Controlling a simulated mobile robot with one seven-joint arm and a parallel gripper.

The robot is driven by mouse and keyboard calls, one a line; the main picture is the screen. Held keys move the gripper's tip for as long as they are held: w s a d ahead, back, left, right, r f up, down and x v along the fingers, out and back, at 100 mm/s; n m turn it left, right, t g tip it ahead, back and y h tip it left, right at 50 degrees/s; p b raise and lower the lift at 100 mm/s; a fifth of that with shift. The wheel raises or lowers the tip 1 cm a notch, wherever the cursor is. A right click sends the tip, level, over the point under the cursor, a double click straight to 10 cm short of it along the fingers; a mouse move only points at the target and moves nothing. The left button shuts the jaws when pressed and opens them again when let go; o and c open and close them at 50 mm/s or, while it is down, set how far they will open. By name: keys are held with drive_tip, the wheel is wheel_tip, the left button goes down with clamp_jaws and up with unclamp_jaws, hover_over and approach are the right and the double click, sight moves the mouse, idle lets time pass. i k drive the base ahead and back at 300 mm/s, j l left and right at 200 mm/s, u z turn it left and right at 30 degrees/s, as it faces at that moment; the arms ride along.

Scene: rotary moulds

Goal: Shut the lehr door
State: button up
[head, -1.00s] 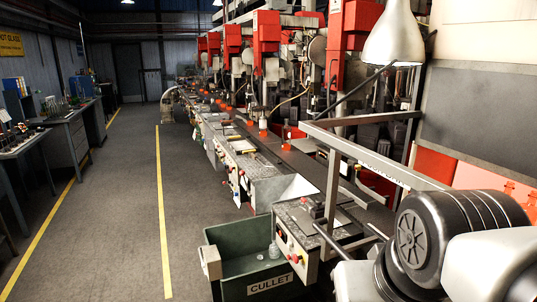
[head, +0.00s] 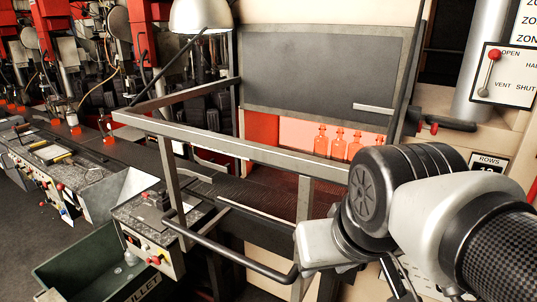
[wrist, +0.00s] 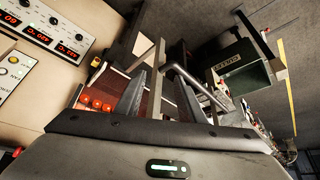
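The lehr door (head: 318,75) is a dark grey panel in a lighter frame in the head view. It is raised, with a pale bar handle (head: 373,108) near its lower right corner. Below it the lehr opening glows, and several orange-red bottles (head: 338,143) stand inside; round red-orange shapes, likely these bottles, show in the wrist view (wrist: 95,103). My gripper (wrist: 160,85) shows in the wrist view with its two fingers apart and nothing between them. In the head view my arm fills the lower right, and my gripper is not seen there.
A grey metal rail frame (head: 235,147) stands before the opening. A green cullet bin (head: 75,268) and a control box (head: 145,240) stand at the lower left. At the right is a red-knobbed lever (head: 490,70) on a plate marked OPEN, VENT and SHUT.

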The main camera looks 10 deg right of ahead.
sight(343, 76)
drive_tip(key=l+z, duration=0.15)
drive_tip(key=z, duration=0.25)
drive_tip(key=l+z, duration=0.15)
drive_tip(key=z, duration=0.3)
drive_tip(key=i+u, duration=0.15)
drive_tip(key=i, duration=0.3)
